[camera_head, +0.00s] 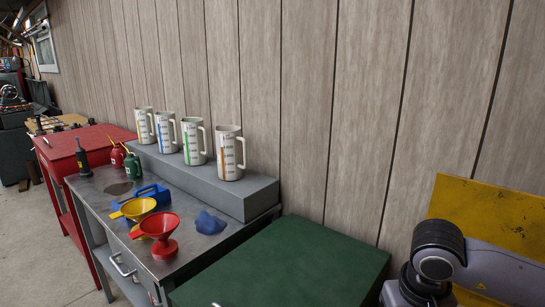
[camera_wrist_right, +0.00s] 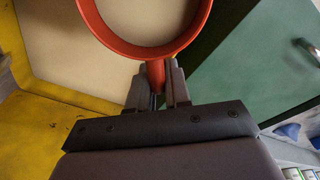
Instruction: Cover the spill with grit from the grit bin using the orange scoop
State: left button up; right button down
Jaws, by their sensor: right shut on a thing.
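My right gripper (camera_wrist_right: 158,88) is shut on the handle of the orange scoop (camera_wrist_right: 155,75). The scoop's round rim fills the top of the right wrist view. Pale beige shows inside the rim; I cannot tell whether it is grit in the scoop or a surface behind. A yellow grit bin (camera_wrist_right: 40,125) with a beige area inside its edge lies behind the scoop. A yellow panel (camera_head: 490,220) shows in the head view, behind my right arm. A dark patch (camera_head: 120,188), apparently the spill, lies on the grey bench. My left gripper is out of view.
A green cabinet (camera_head: 285,265) stands between the bench and the yellow panel. Several jugs stand on the grey ledge (camera_head: 215,190).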

jog(key=shift+s+a, duration=0.3)
jog(key=shift+a, duration=0.1)
jog(key=s+r, duration=0.4)
jog(key=shift+a+r, duration=0.1)
jog(key=shift+r, duration=0.05)
jog(key=shift+s+r, duration=0.1)
jog(key=shift+a, duration=0.15)
